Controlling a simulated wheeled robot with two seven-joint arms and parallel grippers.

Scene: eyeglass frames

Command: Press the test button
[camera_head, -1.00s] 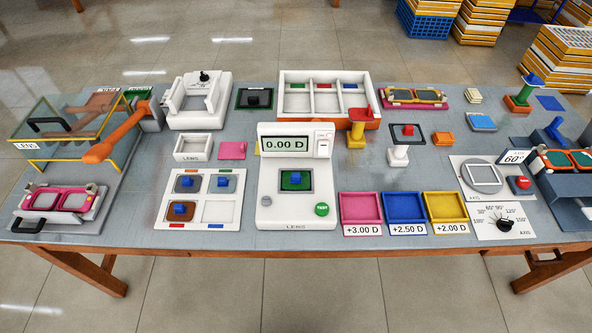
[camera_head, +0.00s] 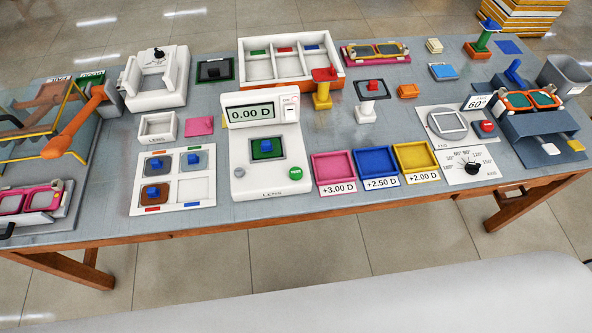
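The green round TEST button (camera_head: 296,173) is on the lower right front of the white lens meter (camera_head: 265,182), in the middle of the table. The meter's display (camera_head: 251,113) reads 0.00 D. A dark green square piece with a blue knob (camera_head: 266,147) sits in the meter's square window. A small grey round spot is at the lower left of the meter's face. Neither of my grippers shows in the head view, and nothing covers the button.
Pink (camera_head: 335,166), blue (camera_head: 376,160) and yellow (camera_head: 416,155) trays stand right of the meter. A white tray of lens pieces (camera_head: 200,188) is left of it. A large pale surface (camera_head: 470,295), which I cannot identify, fills the lower right. Table (camera_head: 110,220) front is mostly clear.

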